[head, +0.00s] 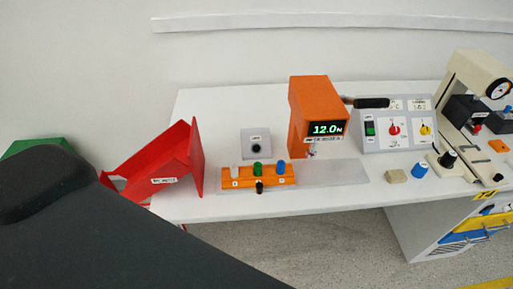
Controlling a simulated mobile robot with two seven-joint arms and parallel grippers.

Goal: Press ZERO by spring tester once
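The orange spring tester (309,105) stands upright toward the back of the white table. Its dark display (326,128) reads about 12.0 N, with small lettering beneath that I cannot read surely. A small metal tip (312,152) shows below the display, above a grey plate (334,173). Left of the tester is a small grey box (246,151) with a round dark button (256,147) and a label too small to read. I cannot tell surely which control is marked ZERO. Neither gripper is in view; a large dark part of mine covers the lower left.
An orange rack (225,183) with coloured knobs stands in front of the grey box. A switch panel (398,140), a tan block (396,176), a blue knob (419,171) and a beige press (470,75) stand right.

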